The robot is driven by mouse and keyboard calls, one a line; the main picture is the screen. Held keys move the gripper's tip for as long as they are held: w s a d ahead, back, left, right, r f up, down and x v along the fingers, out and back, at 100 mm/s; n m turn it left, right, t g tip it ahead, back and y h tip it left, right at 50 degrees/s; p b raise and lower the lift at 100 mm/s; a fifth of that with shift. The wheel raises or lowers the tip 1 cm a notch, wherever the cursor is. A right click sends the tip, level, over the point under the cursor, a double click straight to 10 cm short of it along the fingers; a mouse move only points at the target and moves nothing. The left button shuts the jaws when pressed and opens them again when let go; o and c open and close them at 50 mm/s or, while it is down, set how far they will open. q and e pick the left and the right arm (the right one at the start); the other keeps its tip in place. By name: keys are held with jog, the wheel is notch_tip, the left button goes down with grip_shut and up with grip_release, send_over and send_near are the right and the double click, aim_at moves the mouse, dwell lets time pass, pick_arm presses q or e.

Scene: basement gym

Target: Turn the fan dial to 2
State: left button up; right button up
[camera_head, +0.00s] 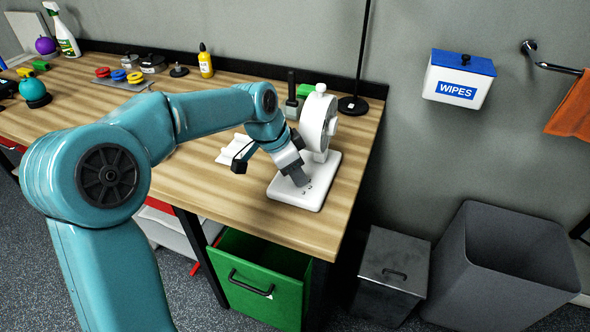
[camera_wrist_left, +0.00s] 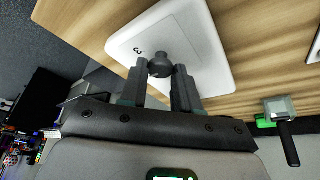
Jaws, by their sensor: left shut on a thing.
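The white fan (camera_head: 317,122) stands on its flat base near the right end of the workbench. The base also fills the top of the left wrist view (camera_wrist_left: 205,50). A dark round dial (camera_wrist_left: 160,63) sits on the base, with a printed digit that looks like a 3 beside it. My left gripper (camera_head: 303,181) reaches down to the base from above, its two fingers on either side of the dial and closed on it. The fingers hide the dial in the head view. I cannot read which number the dial points to. My right gripper is not in view.
A black pole on a round foot (camera_head: 352,105) and a green block (camera_head: 306,90) stand behind the fan. A yellow bottle (camera_head: 205,61) stands at the bench's back. An open green drawer (camera_head: 250,285) is below. A wipes box (camera_head: 459,78) hangs on the wall.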

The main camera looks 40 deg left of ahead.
pick_arm(q)
jog(key=o, duration=1.1)
jog(key=shift+c, duration=0.2)
jog(key=p+v, duration=0.2)
jog(key=v, duration=1.4)
jog(key=shift+r, duration=0.2)
